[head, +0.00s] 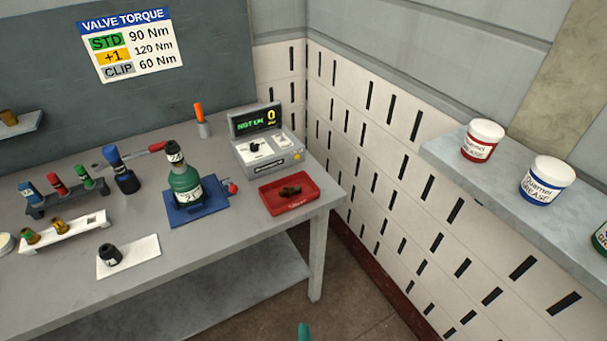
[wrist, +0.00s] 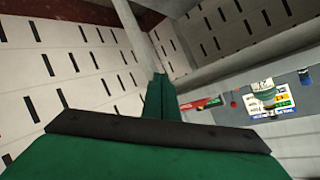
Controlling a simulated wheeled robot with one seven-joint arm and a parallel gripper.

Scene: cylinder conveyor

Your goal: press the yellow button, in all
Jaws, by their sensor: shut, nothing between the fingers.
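The yellow button (head: 298,156) is a small round spot on the front right of a grey tester (head: 266,158) at the back right of the bench. The tester's dark display shows green text and a yellow 0. My gripper (head: 303,331) shows only as a teal tip at the bottom edge of the head view, low in front of the bench and well away from the button. In the wrist view my green gripper (wrist: 161,95) has its fingers together, with nothing between them. I cannot make out the button in the wrist view.
A red tray (head: 273,205) with a dark part lies in front of the tester. A green bottle-shaped valve (head: 185,185) stands on a blue base to its left. An orange-handled tool (head: 201,120) stands behind. A wall shelf (head: 452,156) holds tubs at right. Floor beside the bench is clear.

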